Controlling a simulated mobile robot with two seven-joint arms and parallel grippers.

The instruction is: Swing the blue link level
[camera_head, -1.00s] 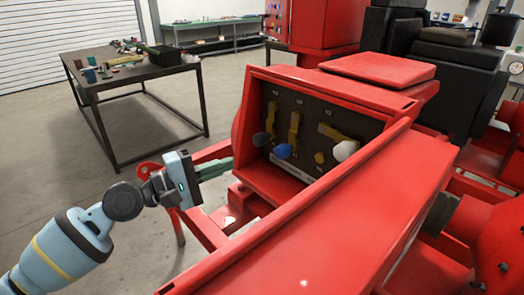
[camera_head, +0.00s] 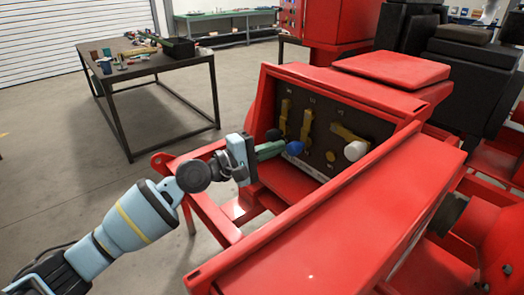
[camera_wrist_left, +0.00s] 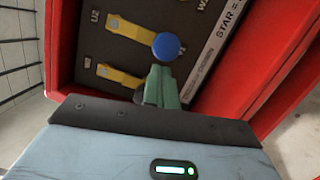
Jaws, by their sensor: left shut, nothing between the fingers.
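The blue link is a yellow bar (camera_head: 306,124) with a blue round knob (camera_head: 295,148) at its lower end. It hangs near upright on the dark panel in the red box. The blue knob also shows in the wrist view (camera_wrist_left: 168,46), with its bar (camera_wrist_left: 130,29) running to the left. My left gripper (camera_head: 282,148) has green fingers, shut and empty. The fingertips are close to the blue knob; I cannot tell whether they touch it. In the wrist view the fingers (camera_wrist_left: 161,84) lie just below the knob and partly hide a dark knob. My right gripper is not in view.
A link with a dark knob (camera_head: 273,135) hangs left of the blue one. A link with a white knob (camera_head: 355,150) slants at the right. Red box walls (camera_head: 345,190) surround the panel. A table (camera_head: 150,65) with loose items stands behind left.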

